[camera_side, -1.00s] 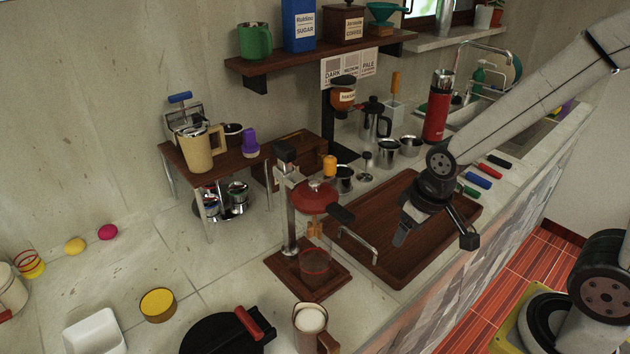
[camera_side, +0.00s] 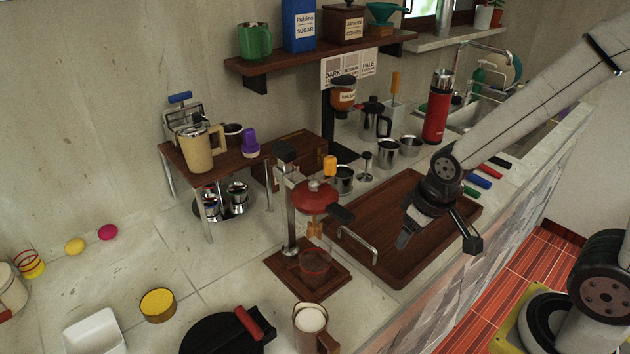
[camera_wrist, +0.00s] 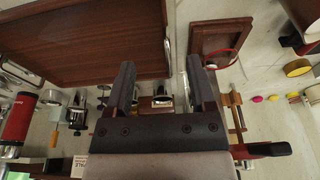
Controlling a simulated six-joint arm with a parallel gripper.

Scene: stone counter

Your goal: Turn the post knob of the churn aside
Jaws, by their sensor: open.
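The churn stands on a square wooden base (camera_side: 326,289) in the side view, with a clear jar under a red lid (camera_side: 315,196). A black grip (camera_side: 341,214) sticks out beside the lid. My gripper (camera_side: 438,240) is open and empty, over the wooden tray and right of the churn, apart from it. In the wrist view my gripper's fingers (camera_wrist: 161,78) are wide apart. The churn's base (camera_wrist: 221,22) and red lid (camera_wrist: 262,150) show right of them; the post knob is not clear there.
The wooden tray (camera_side: 394,210) with a metal handle lies right of the churn. A mug (camera_side: 312,326) and a black round pan (camera_side: 207,338) stand in front of it. A small raised stand (camera_side: 228,160) with cups is behind left. A red flask (camera_side: 437,108) stands farther back.

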